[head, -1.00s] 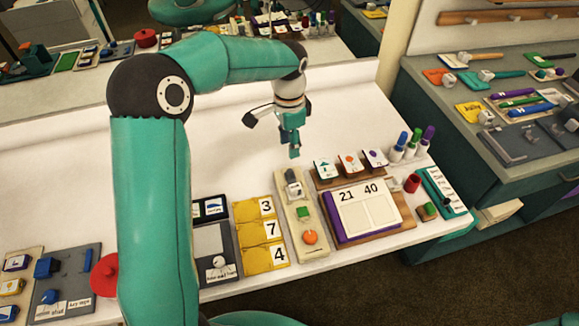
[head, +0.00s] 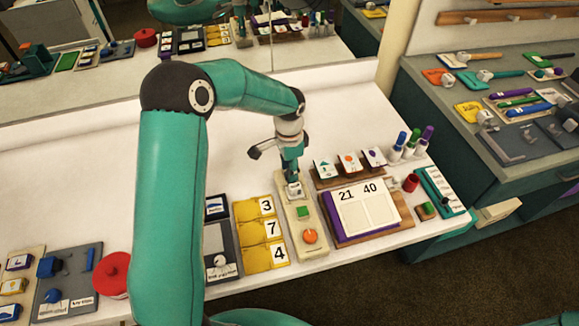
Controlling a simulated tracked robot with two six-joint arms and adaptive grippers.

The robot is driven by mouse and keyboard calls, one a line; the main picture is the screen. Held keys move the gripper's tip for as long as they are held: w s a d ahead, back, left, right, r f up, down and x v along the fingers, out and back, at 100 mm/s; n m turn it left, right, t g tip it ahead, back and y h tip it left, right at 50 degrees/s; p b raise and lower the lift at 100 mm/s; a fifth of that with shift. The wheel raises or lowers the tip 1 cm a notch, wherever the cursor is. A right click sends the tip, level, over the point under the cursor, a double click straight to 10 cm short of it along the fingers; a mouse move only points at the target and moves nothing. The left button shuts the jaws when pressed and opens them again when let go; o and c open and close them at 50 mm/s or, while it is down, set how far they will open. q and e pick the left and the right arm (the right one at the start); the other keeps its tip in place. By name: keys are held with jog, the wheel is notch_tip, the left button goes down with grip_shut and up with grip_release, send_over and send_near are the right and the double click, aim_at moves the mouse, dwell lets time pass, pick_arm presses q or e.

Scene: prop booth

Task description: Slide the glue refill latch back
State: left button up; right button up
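A narrow beige board (head: 296,222) lies on the white table right of centre. My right gripper is not in view.
Yellow number cards (head: 257,232) lie left of the board. A purple-edged calendar panel (head: 362,212) and a rack of picture cards (head: 347,172) are close on its right. A red lidded pot (head: 112,272) stands further left.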

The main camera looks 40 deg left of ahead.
pick_arm(q)
grip_shut()
jog(key=shift+w+a, duration=0.7)
jog(key=shift+a, duration=0.1)
jog(key=shift+r, duration=0.1)
jog(key=shift+o, duration=1.3)
grip_release()
